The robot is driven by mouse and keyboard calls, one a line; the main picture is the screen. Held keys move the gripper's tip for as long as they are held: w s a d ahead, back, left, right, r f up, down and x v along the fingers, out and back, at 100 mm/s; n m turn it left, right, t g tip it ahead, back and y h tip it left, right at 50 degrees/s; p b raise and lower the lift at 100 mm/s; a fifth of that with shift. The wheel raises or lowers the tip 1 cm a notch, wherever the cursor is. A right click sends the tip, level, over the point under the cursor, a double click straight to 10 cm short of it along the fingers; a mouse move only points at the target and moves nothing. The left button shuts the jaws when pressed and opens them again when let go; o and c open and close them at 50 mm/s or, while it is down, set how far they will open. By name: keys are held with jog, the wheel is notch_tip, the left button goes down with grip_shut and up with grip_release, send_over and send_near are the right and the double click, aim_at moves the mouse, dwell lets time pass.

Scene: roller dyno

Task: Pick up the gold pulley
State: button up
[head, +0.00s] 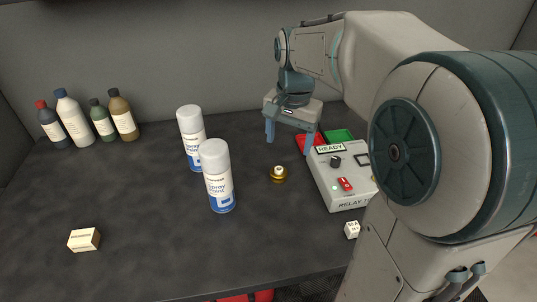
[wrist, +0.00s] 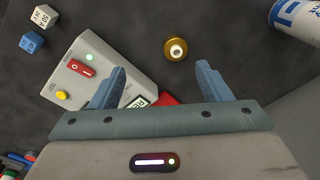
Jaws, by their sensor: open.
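The gold pulley (head: 278,175) is a small round golden piece with a pale centre. It stands on the dark table between the spray cans and the relay box. In the wrist view the gold pulley (wrist: 175,49) lies ahead of the fingertips, a little right of the middle between them. My gripper (head: 288,141) is open and empty, its two blue fingers pointing down above the table, behind the pulley in the head view. In the wrist view my gripper (wrist: 160,68) shows both fingers wide apart with nothing between them.
Two spray paint cans (head: 218,176) stand left of the pulley. A relay box (head: 343,180) with switches is close on its right. Several bottles (head: 75,120) stand at the back left. A small box (head: 84,239) lies front left. The table in front of the pulley is clear.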

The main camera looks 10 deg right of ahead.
jog(key=w+f+m, duration=0.1)
jog(key=w+m, duration=0.2)
jog(key=w, duration=0.3)
send_over(279, 169)
jog(key=shift+g, duration=0.4)
jog(key=f, duration=0.5)
jog(key=f+b, duration=0.1)
jog(key=f, duration=0.2)
jog(key=shift+w+d+f, duration=0.2)
jog(key=shift+d+f, duration=0.1)
jog(key=shift+f, duration=0.05)
jog(key=shift+s+a+f+p, duration=0.1)
jog(key=shift+a+f+p, duration=0.05)
jog(key=shift+f, duration=1.2)
jog(key=shift+a+f+p, duration=0.15)
jog(key=shift+f, duration=1.15)
jog(key=c, duration=1.1)
